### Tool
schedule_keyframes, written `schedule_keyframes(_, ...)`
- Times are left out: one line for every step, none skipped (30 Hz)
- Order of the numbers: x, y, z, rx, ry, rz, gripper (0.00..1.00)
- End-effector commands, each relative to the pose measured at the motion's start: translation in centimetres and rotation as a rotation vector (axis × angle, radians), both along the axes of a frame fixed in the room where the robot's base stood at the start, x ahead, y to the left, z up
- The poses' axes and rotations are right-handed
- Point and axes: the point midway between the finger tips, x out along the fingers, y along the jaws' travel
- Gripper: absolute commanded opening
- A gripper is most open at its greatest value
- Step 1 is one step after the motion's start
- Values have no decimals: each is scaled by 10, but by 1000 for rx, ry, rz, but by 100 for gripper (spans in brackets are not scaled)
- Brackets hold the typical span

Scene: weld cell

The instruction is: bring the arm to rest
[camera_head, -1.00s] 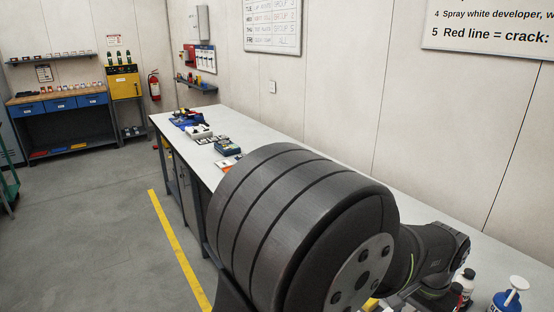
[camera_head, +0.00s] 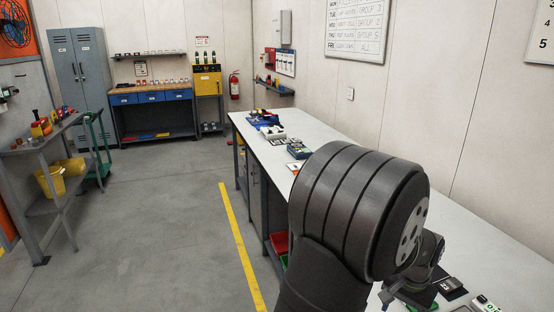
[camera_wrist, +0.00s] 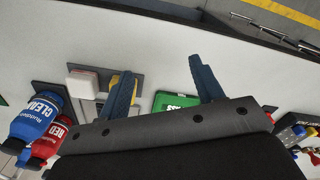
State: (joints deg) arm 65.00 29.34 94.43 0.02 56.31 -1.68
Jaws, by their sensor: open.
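My gripper (camera_wrist: 160,68) shows in the wrist view as two blue fingers standing wide apart, with nothing between their tips. It is over the pale bench top (camera_wrist: 165,45). In the head view my arm fills the lower right, in front of the long bench (camera_head: 262,150); its large dark joint hides part of the bench, and the fingers cannot be made out there.
In the wrist view a blue bottle (camera_wrist: 38,118) and a red bottle (camera_wrist: 48,140) stand at left. A green PASS piece (camera_wrist: 172,102) lies partly behind the fingers. In the head view, blue drawers (camera_head: 150,96) stand far back; the floor left of the yellow line (camera_head: 240,245) is clear.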

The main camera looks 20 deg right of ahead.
Motion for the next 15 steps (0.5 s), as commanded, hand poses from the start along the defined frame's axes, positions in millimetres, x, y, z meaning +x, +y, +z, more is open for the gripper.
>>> schedule_keyframes(10, 5, -3, 1, 0, 22, 61)
schedule_keyframes(15, 7, -4, 0, 0, 33, 61)
schedule_keyframes(22, 11, -7, 0, 0, 48, 61)
schedule_keyframes(27, 13, -8, 0, 0, 60, 61)
schedule_keyframes(32, 16, -10, 1, 0, 71, 61)
schedule_keyframes(39, 20, -12, 1, 0, 87, 61)
schedule_keyframes(44, 23, -14, 2, 1, 98, 61)
schedule_keyframes(49, 25, -15, 2, 1, 109, 61)
schedule_keyframes(56, 29, -17, 1, 0, 124, 61)
schedule_keyframes(61, 32, -18, 1, 0, 136, 61)
schedule_keyframes(66, 36, -20, 0, 0, 147, 61)
schedule_keyframes(72, 40, -22, 0, 0, 162, 61)
schedule_keyframes(77, 43, -23, 0, 0, 174, 61)
schedule_keyframes(82, 46, -25, 0, 0, 185, 61)
schedule_keyframes(88, 51, -27, 1, 0, 200, 61)
